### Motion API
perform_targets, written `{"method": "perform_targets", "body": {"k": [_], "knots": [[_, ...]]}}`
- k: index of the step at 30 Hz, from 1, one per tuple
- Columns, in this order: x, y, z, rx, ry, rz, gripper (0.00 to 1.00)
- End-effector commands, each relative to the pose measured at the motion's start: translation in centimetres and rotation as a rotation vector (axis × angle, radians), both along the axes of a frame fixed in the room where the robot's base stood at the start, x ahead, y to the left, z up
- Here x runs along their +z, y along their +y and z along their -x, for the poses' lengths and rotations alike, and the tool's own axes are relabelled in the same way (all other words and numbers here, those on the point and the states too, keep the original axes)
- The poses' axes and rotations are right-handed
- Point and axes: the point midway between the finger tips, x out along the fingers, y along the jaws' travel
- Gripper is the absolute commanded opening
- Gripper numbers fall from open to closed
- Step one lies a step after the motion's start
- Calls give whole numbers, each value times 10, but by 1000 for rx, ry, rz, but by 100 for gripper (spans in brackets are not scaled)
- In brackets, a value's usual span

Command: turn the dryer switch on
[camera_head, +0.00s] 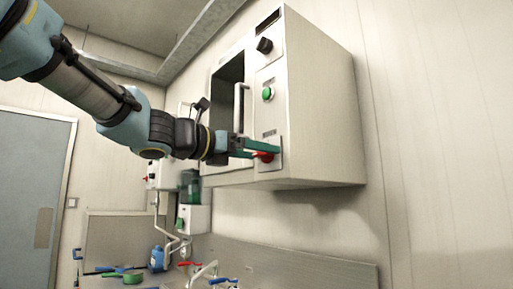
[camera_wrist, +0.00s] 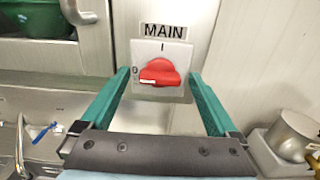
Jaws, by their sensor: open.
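The dryer (camera_head: 318,120) is a pale wall-mounted cabinet with a control panel on its front. Its red rotary switch (camera_wrist: 160,72) sits on a grey plate under a "MAIN" label in the wrist view, with marks "0" at left and "I" at top. The white pointer on the knob points left, towards "0". In the head view the red switch (camera_head: 264,156) shows at the bottom of the panel, partly hidden by my gripper. My gripper (camera_wrist: 163,84) is open, its green fingers on either side of the knob. I cannot tell whether they touch it.
A green button (camera_head: 267,94) and a black knob (camera_head: 264,45) sit above on the panel. A vertical handle (camera_head: 239,107) is at its left. A metal pot (camera_wrist: 294,136) stands lower right in the wrist view. Sink taps (camera_head: 204,272) are below.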

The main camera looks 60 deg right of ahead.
Motion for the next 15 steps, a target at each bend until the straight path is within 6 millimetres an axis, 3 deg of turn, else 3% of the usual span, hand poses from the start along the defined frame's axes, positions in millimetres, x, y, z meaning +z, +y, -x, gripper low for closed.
{"method": "perform_targets", "body": {"k": [10, 15], "knots": [[-1, -3, 1, 0, -1, -1, 94], [-1, -3, 1, 0, -1, -1, 75]]}}
